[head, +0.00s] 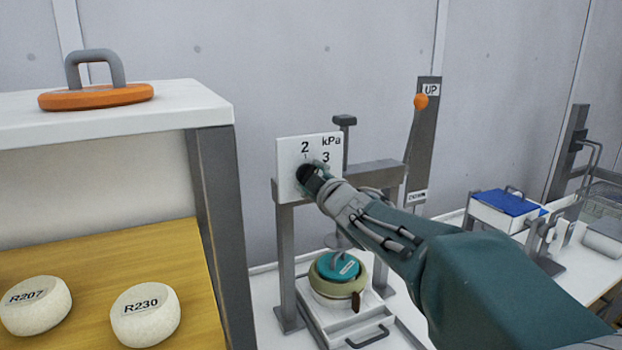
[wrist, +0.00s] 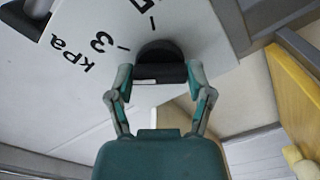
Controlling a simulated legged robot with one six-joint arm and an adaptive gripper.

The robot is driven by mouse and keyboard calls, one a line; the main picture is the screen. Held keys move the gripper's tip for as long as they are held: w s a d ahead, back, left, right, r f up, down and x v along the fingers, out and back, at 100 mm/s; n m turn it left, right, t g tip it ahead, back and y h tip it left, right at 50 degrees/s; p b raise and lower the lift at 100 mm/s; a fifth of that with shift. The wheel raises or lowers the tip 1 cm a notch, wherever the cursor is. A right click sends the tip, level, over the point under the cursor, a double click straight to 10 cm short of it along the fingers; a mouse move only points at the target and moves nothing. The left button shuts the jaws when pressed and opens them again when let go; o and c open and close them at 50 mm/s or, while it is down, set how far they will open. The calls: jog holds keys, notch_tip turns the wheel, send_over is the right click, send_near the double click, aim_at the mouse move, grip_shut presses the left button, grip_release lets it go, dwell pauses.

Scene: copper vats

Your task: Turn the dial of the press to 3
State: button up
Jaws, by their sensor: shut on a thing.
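The press (head: 365,178) stands at the middle in the head view, a grey frame with a white dial plate (head: 287,150) on its front left. The plate reads 2, 3 and kPa; it also shows in the wrist view (wrist: 75,80). The black dial (head: 306,174) is mostly covered by my gripper (head: 318,184) in the head view. In the wrist view, my gripper (wrist: 160,82) has one finger on each side of the bar of the dial (wrist: 160,52). A white mark shows on the bar; I cannot tell which number it points to.
A teal-lidded round mould (head: 338,275) sits on the press base below my arm. A shelf (head: 110,112) with an orange handled disc (head: 96,96) and white rounds (head: 145,316) stands close left. A lever with an orange knob (head: 421,101) rises beside the press, by an UP label.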

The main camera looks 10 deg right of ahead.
jog(key=shift+f+m, duration=0.2)
jog(key=shift+m, duration=0.95)
jog(key=shift+f+m, duration=0.15)
jog(key=shift+m, duration=1)
jog(key=o, duration=1.1)
jog(key=shift+o, duration=0.2)
jog(key=shift+r, duration=0.15)
jog(key=s+d, duration=0.2)
jog(key=s, duration=0.9)
jog(key=shift+s, duration=0.35)
